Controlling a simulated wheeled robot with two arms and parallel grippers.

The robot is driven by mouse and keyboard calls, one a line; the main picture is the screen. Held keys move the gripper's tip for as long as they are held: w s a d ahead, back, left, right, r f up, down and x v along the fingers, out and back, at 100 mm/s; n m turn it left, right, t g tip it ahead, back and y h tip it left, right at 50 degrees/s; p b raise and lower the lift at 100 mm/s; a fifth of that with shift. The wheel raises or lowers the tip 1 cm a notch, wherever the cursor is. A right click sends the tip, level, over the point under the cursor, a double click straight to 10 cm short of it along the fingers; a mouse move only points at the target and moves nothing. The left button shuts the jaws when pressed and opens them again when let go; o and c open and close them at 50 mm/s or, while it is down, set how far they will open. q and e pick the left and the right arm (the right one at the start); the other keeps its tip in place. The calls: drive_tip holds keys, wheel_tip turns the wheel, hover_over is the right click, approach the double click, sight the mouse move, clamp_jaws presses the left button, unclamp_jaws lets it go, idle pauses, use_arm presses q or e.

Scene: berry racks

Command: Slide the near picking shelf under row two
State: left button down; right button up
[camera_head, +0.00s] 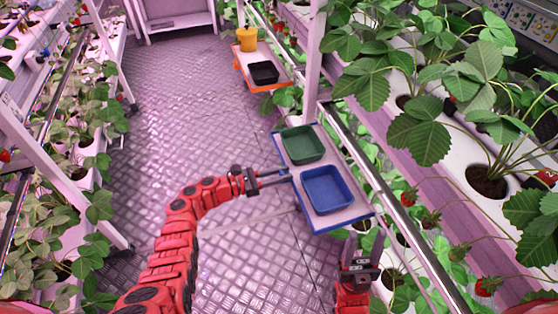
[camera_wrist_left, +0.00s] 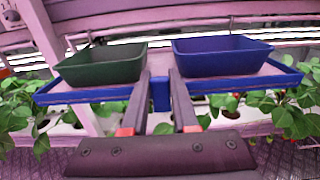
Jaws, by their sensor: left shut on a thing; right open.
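The near picking shelf (camera_head: 342,219) is a pale board with a blue rim, sticking out into the aisle beside the right-hand rack's metal rail. A green bin (camera_head: 302,145) and a blue bin (camera_head: 327,189) stand on it. My left gripper (camera_head: 287,178) is at the shelf's aisle-side edge. In the left wrist view its fingers are shut on a blue tab (camera_wrist_left: 160,96) at the middle of the shelf's front edge. My right gripper (camera_head: 360,262) is open and empty, below the shelf's near end. No label shows which row is row two.
Strawberry planters (camera_head: 455,180) and a metal rail (camera_head: 398,215) line the right side. A white post (camera_head: 313,60) stands at the shelf's far end. Further off, an orange-rimmed shelf (camera_head: 262,87) holds a yellow pot and a black tray. The aisle floor (camera_head: 190,110) is clear.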

use_arm(q)
drive_tip(key=s+p, duration=0.2)
drive_tip(key=s+d+r+p, duration=0.1)
drive_tip(key=s+p, duration=0.1)
drive_tip(key=s+d+p, duration=0.1)
drive_tip(key=s+p, duration=0.1)
drive_tip(key=p, duration=0.1)
drive_tip(key=shift+s+d+r, duration=0.1)
drive_tip(key=shift+s+r, duration=0.1)
drive_tip(key=shift+s, duration=0.15)
drive_tip(key=s+d+p, duration=0.3)
drive_tip(key=s+p, duration=0.1)
drive_tip(key=s, duration=0.7)
drive_tip(key=s+d+f+p, duration=0.1)
drive_tip(key=s+d+p, duration=0.2)
drive_tip(key=s, duration=0.9)
drive_tip(key=s+d+p, duration=0.4)
drive_tip(key=s+d, duration=0.1)
drive_tip(key=s, duration=0.7)
drive_tip(key=shift+d+f+p, duration=0.2)
drive_tip(key=shift+p, duration=0.1)
drive_tip(key=shift+s, duration=0.1)
drive_tip(key=c, duration=0.8)
unclamp_jaws()
drive_tip(key=shift+c, duration=0.2)
drive_tip(key=shift+o, duration=0.8)
